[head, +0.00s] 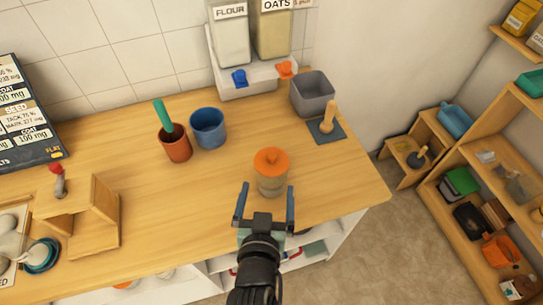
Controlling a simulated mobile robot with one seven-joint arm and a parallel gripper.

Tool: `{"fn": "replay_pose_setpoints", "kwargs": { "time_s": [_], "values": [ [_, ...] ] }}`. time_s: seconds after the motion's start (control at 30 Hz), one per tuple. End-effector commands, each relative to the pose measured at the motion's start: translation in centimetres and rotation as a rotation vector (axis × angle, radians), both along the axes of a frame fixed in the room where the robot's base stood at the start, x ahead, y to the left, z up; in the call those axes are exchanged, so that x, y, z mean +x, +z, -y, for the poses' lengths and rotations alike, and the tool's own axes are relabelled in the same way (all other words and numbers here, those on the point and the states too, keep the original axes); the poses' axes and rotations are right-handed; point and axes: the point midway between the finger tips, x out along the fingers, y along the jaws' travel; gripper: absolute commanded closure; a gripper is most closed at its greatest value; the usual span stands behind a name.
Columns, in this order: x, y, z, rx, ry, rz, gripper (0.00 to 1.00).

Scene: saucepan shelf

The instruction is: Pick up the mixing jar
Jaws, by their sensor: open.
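The mixing jar (272,180) stands upright near the front right of the wooden counter. I take it to be this clear jar with a round orange lid (272,161) and a pale filling low inside. My gripper (264,199) is in front of it at the counter's front edge. Its two blue-grey fingers are spread wide, with nothing held between them. The fingers point toward the jar, and the jar's base appears just beyond the fingertips. I cannot tell the exact gap or height between them.
Behind the jar are a blue cup (208,128), a terracotta cup (175,147) with a green handle, a grey bin (313,95) and a wooden tool on a dark pad (324,139). A flour and oats dispenser (252,78) stands at the wall. A wooden stand (92,222) is left.

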Motion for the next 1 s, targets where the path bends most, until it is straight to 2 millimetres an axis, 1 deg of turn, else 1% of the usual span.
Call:
{"fn": "replay_pose_setpoints", "kwargs": {
  "time_s": [0.03,0.1,0.23,0.33,0.5,0.63,0.73,0.9,1.0],
  "values": [
    [-0.8,0.4,-0.1,0.0,0.001,-0.025,0.0],
    [-1.4,0.0,-0.2,0.0,0.0,-0.044,0.0],
    [-1.5,-0.7,-0.2,0.0,0.001,-0.059,0.0],
    [-0.5,-1.2,-0.1,0.0,0.001,-0.059,0.0],
    [2.4,-2.3,0.1,0.0,0.0,-0.057,0.0],
    [4.1,-3.0,0.3,-0.001,0.0,-0.057,0.0],
    [4.9,-3.5,0.3,0.0,0.001,-0.058,0.0],
    [5.5,-3.7,0.4,0.0,0.0,-0.058,0.0],
    [6.2,-4.0,0.5,-0.001,0.001,-0.057,0.0]
  ]
}}
